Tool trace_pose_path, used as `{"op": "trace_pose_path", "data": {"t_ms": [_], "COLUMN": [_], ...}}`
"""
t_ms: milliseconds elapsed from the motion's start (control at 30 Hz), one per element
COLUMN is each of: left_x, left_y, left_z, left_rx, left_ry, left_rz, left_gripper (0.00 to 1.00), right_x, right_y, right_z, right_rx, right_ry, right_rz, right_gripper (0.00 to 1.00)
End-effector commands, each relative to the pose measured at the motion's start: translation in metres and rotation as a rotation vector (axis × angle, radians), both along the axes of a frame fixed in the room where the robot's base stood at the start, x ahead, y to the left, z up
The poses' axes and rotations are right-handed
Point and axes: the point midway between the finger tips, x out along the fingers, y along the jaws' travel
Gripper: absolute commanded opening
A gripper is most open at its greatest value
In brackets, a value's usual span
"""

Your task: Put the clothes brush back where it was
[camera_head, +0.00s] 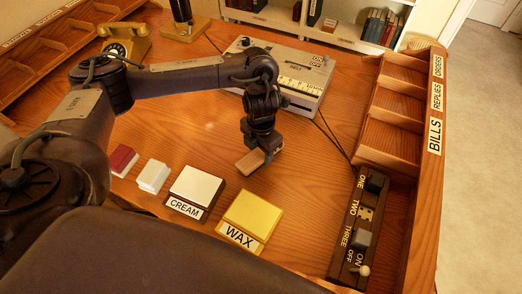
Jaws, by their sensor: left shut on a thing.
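The clothes brush (249,163) looks like a small light-wood block. My left gripper (264,152) is shut on it and points down over the middle of the desk (320,190). The brush is behind the cream and yellow blocks, apart from both. I cannot tell whether it touches the desk top or hangs just above it. Its bristles do not show clearly. My right gripper is not in view.
In front stand a red box (123,160), a white box (153,176), a CREAM block (196,188) and a yellow WAX block (251,213). A grey machine (300,88) is behind. A switch strip (352,235), labelled pigeonholes (390,130) and a yellow telephone (124,42) edge the desk.

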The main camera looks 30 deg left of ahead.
Motion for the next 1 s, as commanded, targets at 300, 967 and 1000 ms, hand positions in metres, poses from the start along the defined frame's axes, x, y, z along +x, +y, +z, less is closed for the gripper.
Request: {"op": "trace_pose_path", "data": {"t_ms": [300, 967, 1000], "left_x": [0.0, 0.002, 0.002], "left_y": [0.0, 0.0, 0.0], "left_z": [-0.002, 0.032, 0.041], "left_rx": [-0.001, 0.0, 0.0], "left_ry": [-0.001, -0.005, -0.007], "left_rz": [-0.001, -0.003, -0.004], "left_gripper": [0.52, 0.67, 0.67], "right_x": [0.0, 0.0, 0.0], "right_y": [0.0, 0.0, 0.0], "right_z": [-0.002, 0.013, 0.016], "right_rx": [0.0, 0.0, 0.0], "right_ry": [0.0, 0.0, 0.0], "right_rz": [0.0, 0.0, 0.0], "right_gripper": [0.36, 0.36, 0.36]}}
